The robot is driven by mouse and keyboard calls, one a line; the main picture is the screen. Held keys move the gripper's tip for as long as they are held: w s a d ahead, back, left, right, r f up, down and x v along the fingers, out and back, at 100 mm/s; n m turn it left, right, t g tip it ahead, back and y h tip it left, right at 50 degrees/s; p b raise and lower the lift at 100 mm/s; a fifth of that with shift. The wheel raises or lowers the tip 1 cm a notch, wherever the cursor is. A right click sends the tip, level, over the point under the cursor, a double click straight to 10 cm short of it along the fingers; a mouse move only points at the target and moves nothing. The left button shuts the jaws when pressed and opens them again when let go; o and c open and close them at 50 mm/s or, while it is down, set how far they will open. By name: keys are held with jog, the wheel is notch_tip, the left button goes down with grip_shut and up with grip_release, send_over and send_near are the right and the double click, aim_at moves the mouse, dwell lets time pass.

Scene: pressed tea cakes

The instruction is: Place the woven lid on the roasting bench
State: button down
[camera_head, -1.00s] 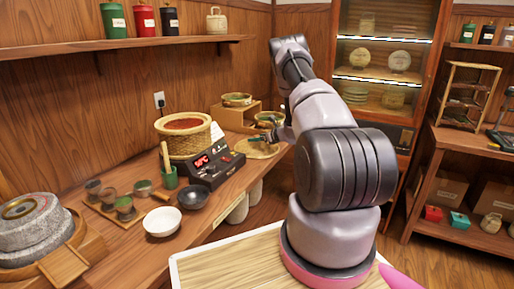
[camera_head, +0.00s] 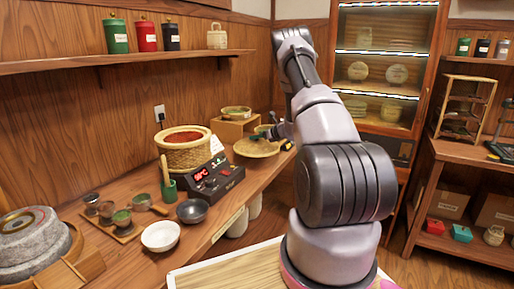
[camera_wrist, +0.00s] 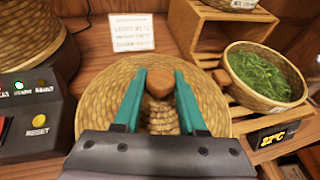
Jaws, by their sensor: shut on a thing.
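The woven lid (camera_head: 254,149) is a round, tan, coiled disc with a brown wooden knob (camera_wrist: 160,82). In the head view it is over the right part of the wooden roasting bench (camera_head: 216,218). In the wrist view the woven lid (camera_wrist: 98,105) fills the middle, below my fingers. My gripper (camera_wrist: 158,88) has teal fingers shut on the knob, one on each side. My gripper (camera_head: 268,134) is partly hidden by my arm in the head view. The lid looks level and close above the bench; whether its edge touches the wood, I cannot tell.
The basket with red contents (camera_head: 185,137) and black control box (camera_head: 212,181) stand left of the lid. A white card (camera_wrist: 131,33) is behind it. A basket of green leaves (camera_wrist: 262,75) is at right in the wrist view. Bowls and cups occupy the bench's nearer left part.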

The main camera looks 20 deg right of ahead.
aim_at(248, 141)
jog(key=w+a+r, duration=0.2)
jog(key=a, duration=0.1)
jog(key=shift+a+r, duration=0.15)
jog(key=shift+r, duration=0.05)
jog(key=shift+w+a+f, duration=0.1)
jog(key=shift+a+f, duration=0.1)
jog(key=shift+f, duration=0.1)
notch_tip(248, 141, down, 9)
jog(key=shift+f, duration=0.15)
jog(key=shift+f, duration=0.1)
jog(key=shift+c, duration=2.3)
grip_release()
jog(key=shift+f, duration=0.1)
